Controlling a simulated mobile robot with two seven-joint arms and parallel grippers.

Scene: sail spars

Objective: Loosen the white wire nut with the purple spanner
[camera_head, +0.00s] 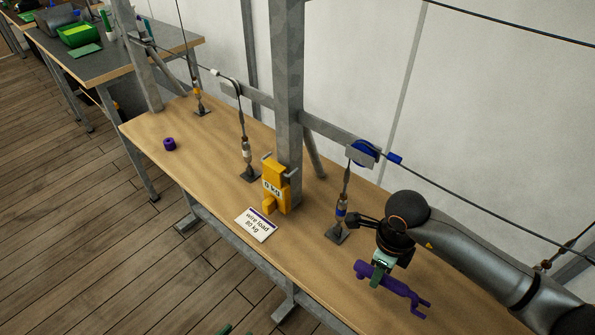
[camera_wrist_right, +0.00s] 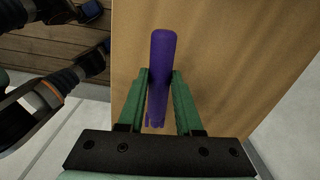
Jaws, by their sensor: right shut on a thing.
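My right gripper (camera_head: 379,272) is shut on the purple spanner (camera_head: 399,287), which it holds near the bench's right front part. The spanner's handle (camera_wrist_right: 161,60) sits between the green fingers (camera_wrist_right: 160,100) in the right wrist view. The white wire nut (camera_head: 246,151) is on the middle upright wire fitting, well to the left of the spanner and apart from it. Green fingertips of what seems to be my left gripper (camera_head: 244,331) just show at the bottom edge, spaced apart; the rest is out of frame.
Fittings with an orange nut (camera_head: 196,87) and a blue nut (camera_head: 341,210) stand on either side. A purple ring (camera_head: 169,144) lies on the wooden bench (camera_head: 205,165).

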